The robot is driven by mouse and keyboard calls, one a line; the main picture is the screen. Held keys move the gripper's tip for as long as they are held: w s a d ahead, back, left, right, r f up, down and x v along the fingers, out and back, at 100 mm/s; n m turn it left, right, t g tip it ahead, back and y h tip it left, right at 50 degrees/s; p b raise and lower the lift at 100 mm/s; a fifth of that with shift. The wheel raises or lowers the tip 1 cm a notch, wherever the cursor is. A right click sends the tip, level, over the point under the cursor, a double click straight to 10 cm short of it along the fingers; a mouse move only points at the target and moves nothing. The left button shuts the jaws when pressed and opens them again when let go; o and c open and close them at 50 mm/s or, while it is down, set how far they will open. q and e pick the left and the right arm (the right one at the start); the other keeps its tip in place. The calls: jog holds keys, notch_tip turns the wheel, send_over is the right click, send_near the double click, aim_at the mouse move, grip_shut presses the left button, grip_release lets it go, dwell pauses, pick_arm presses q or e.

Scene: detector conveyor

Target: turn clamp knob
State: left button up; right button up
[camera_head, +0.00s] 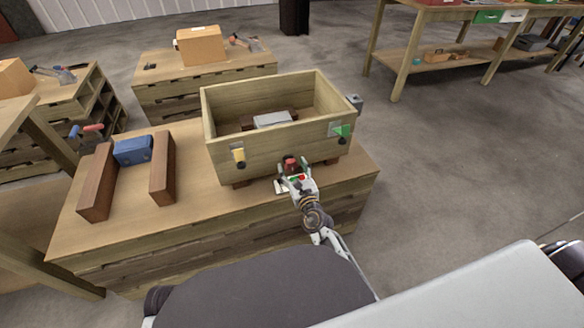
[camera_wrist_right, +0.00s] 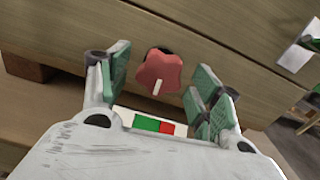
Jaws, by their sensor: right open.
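The clamp knob is a red star-shaped knob (camera_wrist_right: 158,74) with a white mark, on the front wall of a wooden box (camera_head: 222,150). It also shows in the head view (camera_head: 291,162), low on the box's front. My right gripper (camera_wrist_right: 158,84) is open, with its green-padded fingers on either side of the knob. In the wrist view the knob sits between the fingers, with gaps visible on both sides. In the head view the right gripper (camera_head: 292,176) is right in front of the knob. My left gripper is not in view.
The box stands on a wooden workbench (camera_head: 210,215). Its front also carries a yellow part (camera_head: 239,155) and a green part (camera_head: 342,131). A grey block (camera_head: 272,119) lies inside. Left on the bench, a blue block (camera_head: 133,150) sits between two dark wooden bars. The floor at right is clear.

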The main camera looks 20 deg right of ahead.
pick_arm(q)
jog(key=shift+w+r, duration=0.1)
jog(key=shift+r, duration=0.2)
pick_arm(e)
jog(key=shift+w, duration=0.6)
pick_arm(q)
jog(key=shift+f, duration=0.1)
pick_arm(e)
jog(key=c, duration=1)
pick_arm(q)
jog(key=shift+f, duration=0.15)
pick_arm(e)
jog(key=shift+c, duration=0.2)
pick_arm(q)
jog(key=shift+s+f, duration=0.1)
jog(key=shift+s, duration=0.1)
pick_arm(e)
jog(key=shift+m, duration=0.6)
